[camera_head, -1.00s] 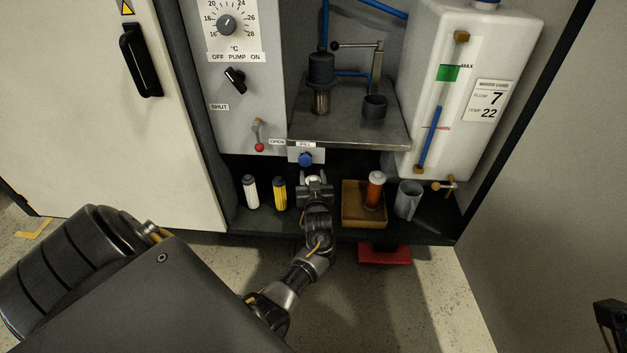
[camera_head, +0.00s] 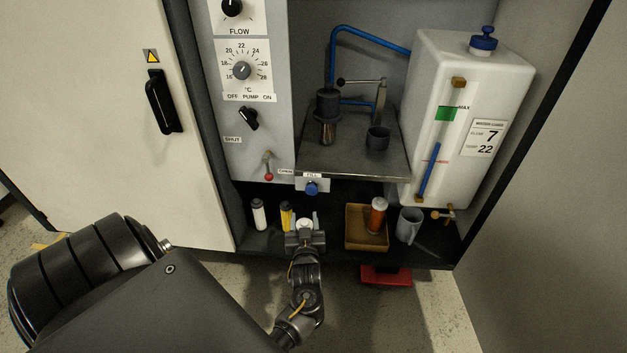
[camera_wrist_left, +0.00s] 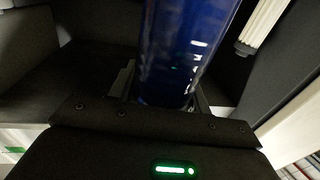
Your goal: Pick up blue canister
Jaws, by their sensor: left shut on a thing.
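The blue canister (camera_wrist_left: 185,50) fills the upper middle of the left wrist view, with light lettering on its side. My left gripper (camera_head: 305,238) is shut on it. In the head view this gripper is at the front of the low dark shelf, right of the yellow canister, and hides most or all of the blue canister. I cannot tell how far the canister is from the shelf. My right gripper is not in view.
A white canister (camera_head: 259,214) and a yellow canister (camera_head: 286,216) stand left of my gripper. A brown tray (camera_head: 353,238) with an orange canister (camera_head: 377,216) and a grey jug (camera_head: 409,225) are on the right. A metal shelf (camera_head: 350,160) overhangs them.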

